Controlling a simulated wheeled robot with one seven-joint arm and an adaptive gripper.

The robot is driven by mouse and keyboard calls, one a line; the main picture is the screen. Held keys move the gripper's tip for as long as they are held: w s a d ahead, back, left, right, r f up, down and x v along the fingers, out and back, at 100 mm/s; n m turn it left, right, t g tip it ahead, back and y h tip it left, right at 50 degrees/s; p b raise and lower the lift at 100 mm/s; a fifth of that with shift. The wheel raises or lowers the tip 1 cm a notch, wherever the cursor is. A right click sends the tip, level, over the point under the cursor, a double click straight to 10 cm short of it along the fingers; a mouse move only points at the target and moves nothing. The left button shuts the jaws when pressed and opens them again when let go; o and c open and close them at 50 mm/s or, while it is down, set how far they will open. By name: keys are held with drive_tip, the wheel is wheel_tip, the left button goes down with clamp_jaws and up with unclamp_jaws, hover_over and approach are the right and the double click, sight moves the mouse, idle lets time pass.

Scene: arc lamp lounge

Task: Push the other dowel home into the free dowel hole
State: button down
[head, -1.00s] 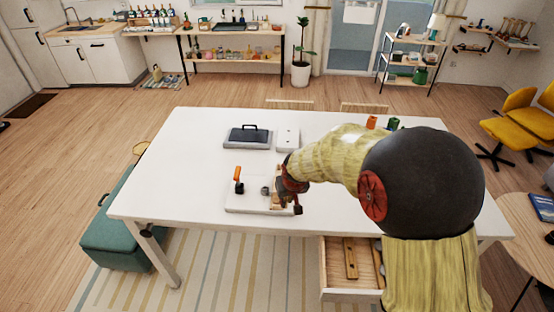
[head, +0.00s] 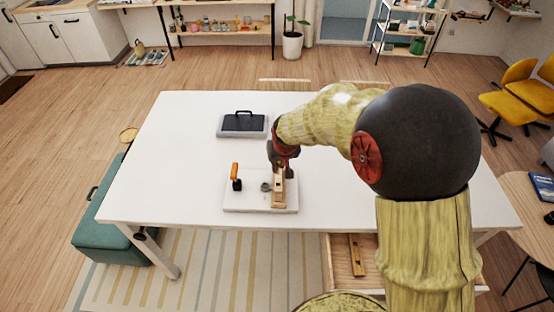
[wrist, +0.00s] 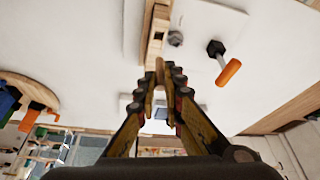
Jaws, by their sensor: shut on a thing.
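The light wooden block (head: 278,198) stands on a white board (head: 245,206) near the table's front edge. It also shows at the top of the wrist view (wrist: 155,38), with a small dark mark on its face. My gripper (head: 284,168) is at the block's far end in the head view. In the wrist view my gripper (wrist: 160,82) has its fingers closed around a slim wooden dowel (wrist: 160,66), whose tip points at the block. I cannot tell whether the tip touches it. The dowel holes and the other dowel are not clear.
A grey tray with a dark lid and handle (head: 242,124) is farther back. An open drawer (head: 342,262) juts out in front. The table's left side is clear.

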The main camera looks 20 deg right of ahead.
drive_tip(key=shift+b, duration=0.35)
drive_tip(key=shift+f+b, duration=2.05)
drive_tip(key=shift+f, duration=0.9)
drive_tip(key=shift+f+b, duration=1.55)
drive_tip(key=shift+b, duration=0.05)
drive_tip(key=c, duration=1.8)
unclamp_jaws()
drive_tip(key=shift+r, duration=0.1)
drive_tip(key=v, duration=1.2)
